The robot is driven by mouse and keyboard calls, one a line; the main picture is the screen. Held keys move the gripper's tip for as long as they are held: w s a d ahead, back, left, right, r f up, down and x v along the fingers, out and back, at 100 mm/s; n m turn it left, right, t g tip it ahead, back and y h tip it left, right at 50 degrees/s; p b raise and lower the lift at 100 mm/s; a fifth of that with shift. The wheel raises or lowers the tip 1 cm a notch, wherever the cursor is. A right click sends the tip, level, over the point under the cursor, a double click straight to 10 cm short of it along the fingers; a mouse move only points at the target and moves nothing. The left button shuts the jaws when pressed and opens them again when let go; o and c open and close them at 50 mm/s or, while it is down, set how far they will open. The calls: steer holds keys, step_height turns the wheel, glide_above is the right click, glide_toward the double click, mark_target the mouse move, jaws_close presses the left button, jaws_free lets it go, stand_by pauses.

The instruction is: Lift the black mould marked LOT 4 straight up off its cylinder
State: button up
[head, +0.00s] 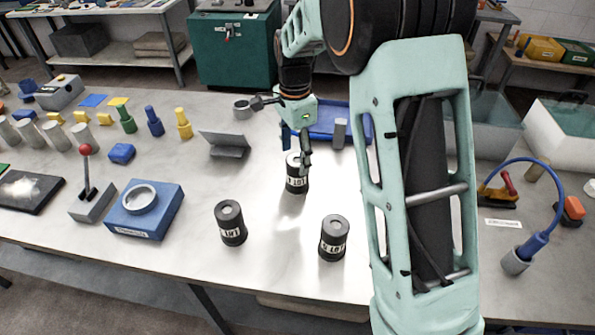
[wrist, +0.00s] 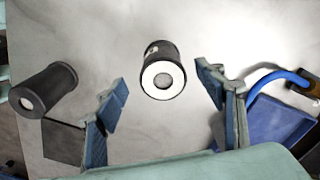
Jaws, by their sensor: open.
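Three black cylindrical moulds with white LOT labels stand upright on the pale table in the head view. The far one (head: 297,184) is under my gripper (head: 295,150); its label is small and partly legible, seemingly LOT 4. The other two are the front-left mould (head: 231,225) and the front-right mould (head: 333,240). In the wrist view the far mould (wrist: 161,54) shows a pale top ring around a grey round centre, with my open blue-padded fingers (wrist: 162,78) on either side, apart from it. I cannot tell how far the fingertips reach down its side.
Another black mould (wrist: 55,80) lies left of my gripper in the wrist view. A grey angled stand (head: 226,146) and a blue tray (head: 325,120) are close by. A blue block with a ring (head: 145,210) and a red-knobbed lever (head: 88,185) stand left.

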mark_target(298, 161)
steer(key=f, duration=0.4)
steer(key=shift+w+d+p, duration=0.25)
steer(key=shift+d+p, duration=0.1)
steer(key=shift+p, duration=0.05)
steer(key=shift+f, duration=0.45)
steer(key=c, duration=1.2)
